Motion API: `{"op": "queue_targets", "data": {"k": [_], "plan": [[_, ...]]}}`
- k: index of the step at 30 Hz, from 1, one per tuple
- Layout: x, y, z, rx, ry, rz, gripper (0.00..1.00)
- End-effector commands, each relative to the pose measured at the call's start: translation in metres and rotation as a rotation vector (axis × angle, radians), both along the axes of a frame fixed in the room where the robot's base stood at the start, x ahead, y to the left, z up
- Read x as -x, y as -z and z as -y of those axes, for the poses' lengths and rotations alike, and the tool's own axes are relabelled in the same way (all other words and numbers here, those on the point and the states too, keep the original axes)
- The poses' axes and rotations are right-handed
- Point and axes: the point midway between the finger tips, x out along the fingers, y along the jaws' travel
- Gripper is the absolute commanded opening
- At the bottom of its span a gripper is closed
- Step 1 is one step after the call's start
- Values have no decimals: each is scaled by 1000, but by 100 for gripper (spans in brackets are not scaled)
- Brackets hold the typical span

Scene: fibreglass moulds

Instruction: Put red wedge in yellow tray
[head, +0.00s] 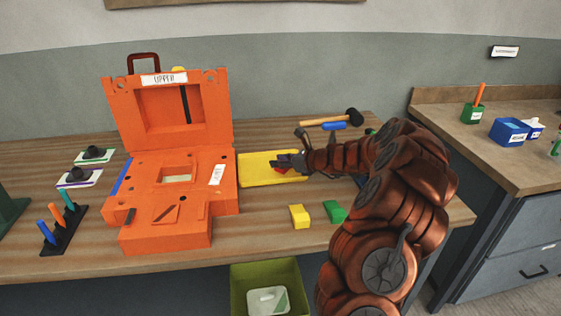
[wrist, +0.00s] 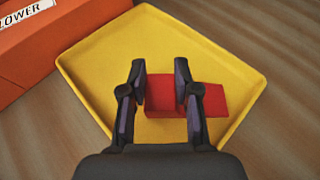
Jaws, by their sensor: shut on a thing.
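The red wedge (wrist: 161,94) is between the two fingers of my gripper (wrist: 160,88) in the wrist view, with its right end sticking out past the right finger. My gripper is shut on it. Both are over the yellow tray (wrist: 165,40), within its rim in the wrist view. In the head view the yellow tray (head: 256,181) lies on the bench just right of the orange mould. My gripper (head: 283,162) reaches over its right part from the right, and a little of the red wedge (head: 281,170) shows there. I cannot tell whether the wedge touches the tray floor.
The open orange mould (head: 140,190) stands left of the tray. A yellow block (head: 299,215) and a green block (head: 335,212) lie in front. A hammer (head: 330,119) and a blue-handled tool (head: 335,126) lie behind. A green bin (head: 240,290) stands below the bench edge.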

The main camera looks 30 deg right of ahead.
Motion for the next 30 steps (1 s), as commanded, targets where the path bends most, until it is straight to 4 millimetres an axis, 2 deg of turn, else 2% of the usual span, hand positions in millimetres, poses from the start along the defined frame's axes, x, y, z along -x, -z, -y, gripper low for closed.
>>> {"op": "queue_targets", "data": {"k": [4, 5, 12, 23, 30], "plan": [[0, 3, 0, -1, 0, 1, 0], [0, 2, 0, 0, 0, 1, 33], [0, 2, 0, 0, 0, 0, 56], [1, -1, 1, 0, 1, 0, 56], [28, -14, 14, 3, 4, 3, 56]]}}
